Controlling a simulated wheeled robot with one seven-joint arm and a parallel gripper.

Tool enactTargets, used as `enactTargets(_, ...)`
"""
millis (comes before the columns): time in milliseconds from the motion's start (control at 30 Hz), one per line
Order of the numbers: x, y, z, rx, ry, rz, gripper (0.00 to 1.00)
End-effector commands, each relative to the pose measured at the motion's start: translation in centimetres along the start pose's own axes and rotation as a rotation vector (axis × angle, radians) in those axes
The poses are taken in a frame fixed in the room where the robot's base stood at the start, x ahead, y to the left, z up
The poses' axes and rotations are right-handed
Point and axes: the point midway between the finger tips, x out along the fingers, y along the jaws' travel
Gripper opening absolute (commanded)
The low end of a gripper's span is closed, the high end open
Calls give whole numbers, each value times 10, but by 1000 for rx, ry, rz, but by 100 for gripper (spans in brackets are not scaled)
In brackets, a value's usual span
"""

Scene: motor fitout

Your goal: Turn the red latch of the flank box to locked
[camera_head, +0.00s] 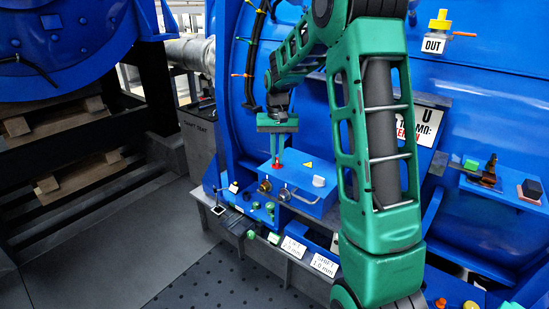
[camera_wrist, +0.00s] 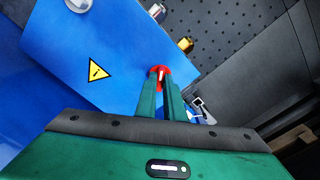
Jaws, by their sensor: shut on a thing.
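The red latch (camera_head: 277,165) sits on top of the blue flank box (camera_head: 318,199), near its left end. In the wrist view the latch (camera_wrist: 160,71) shows as a red disc with a pale bar across it, near the corner of the box lid (camera_wrist: 120,50). My gripper (camera_head: 279,160) points down at the latch from above. In the wrist view its two green fingers (camera_wrist: 161,84) are shut on the latch. The fingers cover part of it, and I cannot tell its locked or unlocked marking.
A yellow warning triangle (camera_wrist: 96,71) and a pale knob (camera_head: 319,181) are on the lid. Brass fittings (camera_head: 264,186) and a curved handle (camera_head: 290,193) are on the box front. Small parts and labels (camera_head: 293,247) line the ledge below. Dark floor (camera_head: 100,270) lies open at left.

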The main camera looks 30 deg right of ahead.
Motion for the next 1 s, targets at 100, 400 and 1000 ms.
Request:
enactTargets(100, -1, -1, 0, 107, 1, -1, 0)
enactTargets(400, -1, -1, 0, 375, 1, -1, 0)
enactTargets(1000, -1, -2, 0, 644, 1, -3, 0)
